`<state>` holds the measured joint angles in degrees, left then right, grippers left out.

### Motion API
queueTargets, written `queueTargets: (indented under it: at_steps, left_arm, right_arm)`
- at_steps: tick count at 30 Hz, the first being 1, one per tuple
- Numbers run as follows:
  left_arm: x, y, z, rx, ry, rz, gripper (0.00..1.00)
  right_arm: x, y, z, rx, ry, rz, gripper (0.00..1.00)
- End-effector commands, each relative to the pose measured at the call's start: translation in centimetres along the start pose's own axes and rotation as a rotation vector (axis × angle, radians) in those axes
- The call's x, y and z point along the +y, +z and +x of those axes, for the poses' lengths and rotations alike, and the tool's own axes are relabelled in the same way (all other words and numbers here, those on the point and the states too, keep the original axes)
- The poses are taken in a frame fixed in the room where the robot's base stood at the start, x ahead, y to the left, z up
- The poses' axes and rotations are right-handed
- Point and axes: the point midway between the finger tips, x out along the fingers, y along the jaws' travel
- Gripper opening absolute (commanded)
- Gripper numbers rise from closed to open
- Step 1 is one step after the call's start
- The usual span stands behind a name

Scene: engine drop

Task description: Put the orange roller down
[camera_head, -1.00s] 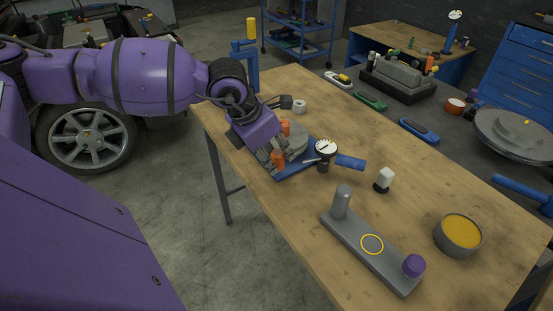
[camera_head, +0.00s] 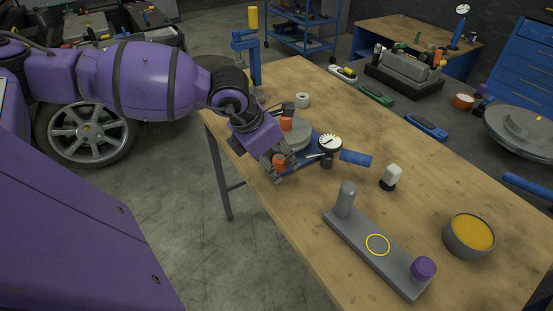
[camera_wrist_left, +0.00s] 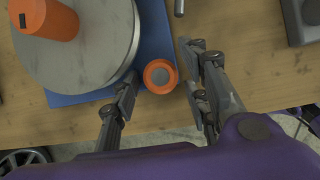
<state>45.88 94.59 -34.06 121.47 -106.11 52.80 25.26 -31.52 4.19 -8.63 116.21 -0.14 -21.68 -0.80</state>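One orange roller (camera_head: 279,161) is upright at the near edge of a grey disc (camera_head: 300,140) on a blue base (camera_head: 322,146). In the left wrist view the roller (camera_wrist_left: 160,76) overlaps the corner of the blue base (camera_wrist_left: 152,30); I cannot tell whether it touches it. My left gripper (camera_wrist_left: 160,66) has its fingers apart, one on each side of the roller. The left finger is close to it, and a clear gap shows on the right. My right gripper is not in view.
A dial gauge (camera_head: 329,146) and a blue handle (camera_head: 355,158) are just right of the disc. A white roll (camera_head: 302,100), a white-topped piece (camera_head: 391,177), a grey fixture (camera_head: 372,248) and a yellow-filled bowl (camera_head: 469,236) share the bench (camera_head: 430,185).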

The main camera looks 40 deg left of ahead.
Motion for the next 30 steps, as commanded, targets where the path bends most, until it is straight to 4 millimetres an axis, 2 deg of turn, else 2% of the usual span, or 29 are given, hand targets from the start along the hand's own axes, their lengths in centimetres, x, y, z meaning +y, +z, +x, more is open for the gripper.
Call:
queueTargets:
  at_steps: [5,9,11,21,25,30]
  left_arm:
    - [0.0,0.1,-0.1,0.000,0.000,0.000,0.42]
    - [0.1,0.2,-1.1,-0.001,0.003,0.001,0.42]
    - [0.1,0.2,-2.0,-0.001,0.004,0.002,0.42]
    - [0.2,0.2,-9.4,0.000,0.007,0.002,0.42]
    - [0.1,0.2,-11.3,-0.001,0.004,0.003,0.42]
    - [0.0,0.2,-12.3,0.000,0.001,0.001,0.42]
  right_arm:
    - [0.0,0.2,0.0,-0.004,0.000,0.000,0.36]
    - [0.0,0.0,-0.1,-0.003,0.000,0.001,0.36]
    - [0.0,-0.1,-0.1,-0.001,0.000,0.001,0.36]
    - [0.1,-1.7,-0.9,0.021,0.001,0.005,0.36]
    - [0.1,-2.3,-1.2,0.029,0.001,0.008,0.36]
    - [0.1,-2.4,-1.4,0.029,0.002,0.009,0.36]
